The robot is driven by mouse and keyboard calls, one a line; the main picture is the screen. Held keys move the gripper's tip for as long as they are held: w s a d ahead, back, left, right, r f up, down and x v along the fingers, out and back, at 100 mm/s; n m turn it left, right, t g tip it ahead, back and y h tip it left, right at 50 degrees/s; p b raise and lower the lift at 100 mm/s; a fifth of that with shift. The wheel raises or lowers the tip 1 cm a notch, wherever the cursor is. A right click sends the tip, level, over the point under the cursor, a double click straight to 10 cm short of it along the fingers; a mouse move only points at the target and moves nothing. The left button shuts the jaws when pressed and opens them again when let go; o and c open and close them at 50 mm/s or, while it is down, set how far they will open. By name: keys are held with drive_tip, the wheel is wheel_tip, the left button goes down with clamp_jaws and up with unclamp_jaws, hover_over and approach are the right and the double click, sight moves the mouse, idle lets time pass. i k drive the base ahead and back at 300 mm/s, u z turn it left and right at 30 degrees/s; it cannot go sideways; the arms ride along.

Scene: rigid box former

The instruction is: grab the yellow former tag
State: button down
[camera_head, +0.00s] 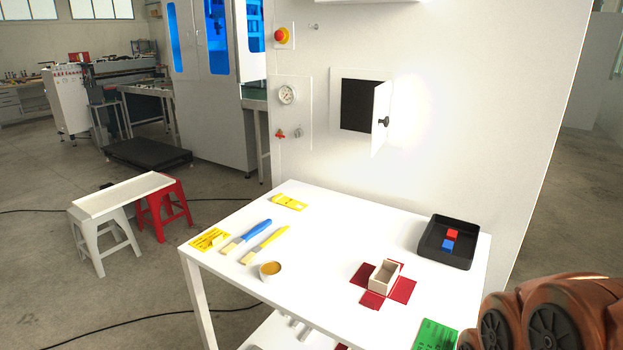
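Two flat yellow things lie on the white table, and I cannot tell for certain which one is the former tag. One is a small yellow piece (290,202) with paler patches, near the table's back left edge. The other is a yellow card (209,239) with dark markings, at the left corner. Both are uncovered, with nothing on top of them. My gripper is out of the picture; only brown-orange links of my arm show at the lower right, well away from both.
The white table (330,237) also holds a blue-handled brush (252,233), a yellow-handled brush (268,243), a round pot (270,270), an open box (384,278) on a red cross-shaped sheet, a black tray (446,243) with red and blue blocks, and a green card (435,335). A small machine door (381,119) stands open behind.

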sight(279, 199)
drive_tip(key=u, duration=1.8)
drive_tip(key=i, duration=1.2)
drive_tip(key=z, duration=2.25)
drive_tip(key=i, duration=0.4)
drive_tip(key=u, duration=1.4)
